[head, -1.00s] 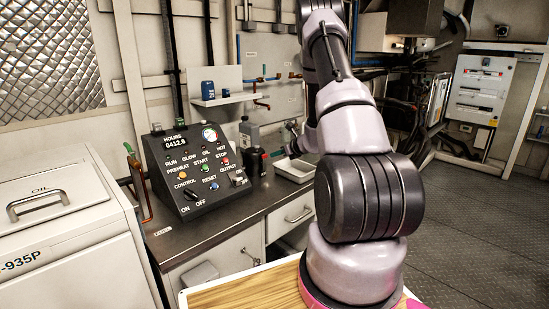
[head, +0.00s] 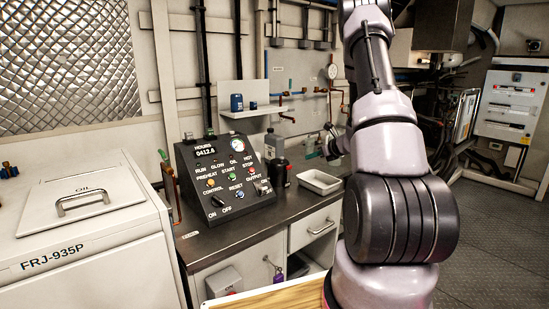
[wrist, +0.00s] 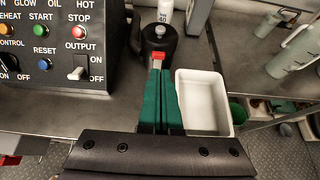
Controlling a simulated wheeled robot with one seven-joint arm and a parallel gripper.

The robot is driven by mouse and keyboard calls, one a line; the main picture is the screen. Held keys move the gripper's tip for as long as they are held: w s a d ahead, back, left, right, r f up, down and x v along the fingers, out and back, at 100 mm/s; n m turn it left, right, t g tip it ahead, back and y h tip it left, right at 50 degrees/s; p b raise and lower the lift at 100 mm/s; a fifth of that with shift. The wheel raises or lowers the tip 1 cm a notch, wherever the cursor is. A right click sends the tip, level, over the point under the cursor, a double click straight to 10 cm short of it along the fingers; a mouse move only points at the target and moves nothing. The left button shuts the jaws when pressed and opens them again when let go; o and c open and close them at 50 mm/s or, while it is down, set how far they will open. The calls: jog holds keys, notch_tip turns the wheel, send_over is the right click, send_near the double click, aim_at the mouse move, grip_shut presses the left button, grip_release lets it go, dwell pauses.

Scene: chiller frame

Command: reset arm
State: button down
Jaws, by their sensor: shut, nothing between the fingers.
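My gripper (wrist: 160,74) shows in the wrist view with its two green fingers pressed together and nothing between them. The fingers point toward a black bottle with a red tab (wrist: 158,45) and lie left of a white tray (wrist: 203,100) in the picture. I cannot tell how high they are above the bench. In the head view my arm rises on the right side, and its far end is partly hidden behind the arm links.
A white oil cabinet (head: 90,240) is at left. Open floor (head: 490,220) lies at right.

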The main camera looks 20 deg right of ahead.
jog(key=shift+r, duration=0.1)
jog(key=s+a+r+n+g+y, duration=0.2)
jog(key=s+a+r+n, duration=0.45)
jog(key=a+r, duration=0.3)
jog(key=s+a+r+n+g+y, duration=0.1)
jog(key=s+a+r+n+g, duration=0.1)
jog(key=s+a+r+n, duration=0.6)
jog(key=s+a+r+n+h, duration=0.1)
jog(key=s+r+n, duration=0.2)
jog(key=s, duration=0.4)
jog(key=s+a+r+n+h, duration=0.1)
jog(key=s+r+n+h, duration=0.1)
jog(key=s+n, duration=0.4)
jog(key=s+a+r+n+h, duration=0.1)
jog(key=s+r+n, duration=0.3)
jog(key=s, duration=0.4)
jog(key=shift+s+a+r+h, duration=0.15)
jog(key=shift+a+r+h, duration=0.15)
jog(key=shift+h, duration=0.4)
jog(key=c, duration=1.5)
grip_release()
jog(key=shift+c, duration=0.2)
